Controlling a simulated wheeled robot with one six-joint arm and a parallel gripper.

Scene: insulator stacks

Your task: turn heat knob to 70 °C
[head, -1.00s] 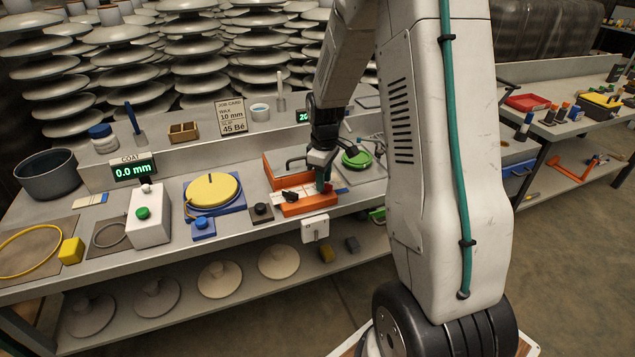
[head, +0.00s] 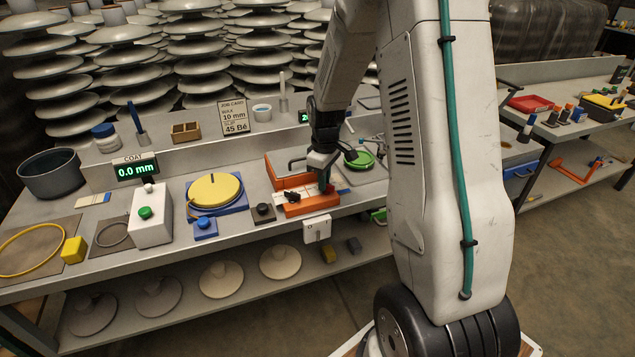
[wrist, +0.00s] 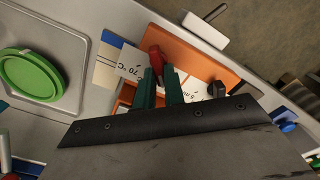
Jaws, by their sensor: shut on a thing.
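The orange heat unit (head: 306,209) stands on the bench in the head view. It also shows in the wrist view (wrist: 205,66), where a white dial plate (wrist: 129,66) reads "70 °C". The red heat knob (wrist: 156,58) sticks out between the green fingertips of my gripper (wrist: 160,76). My gripper is shut on this knob, and its fingers hide part of the dial. In the head view my gripper (head: 322,172) is over the right part of the unit. I cannot read the exact setting.
A small black part (wrist: 217,89) sits on the unit beside my fingers. A green round dish (wrist: 30,75) lies on a grey tray nearby. A white switch box (head: 317,228) hangs at the bench's front edge. A yellow disc (head: 213,190) on a blue base stands left.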

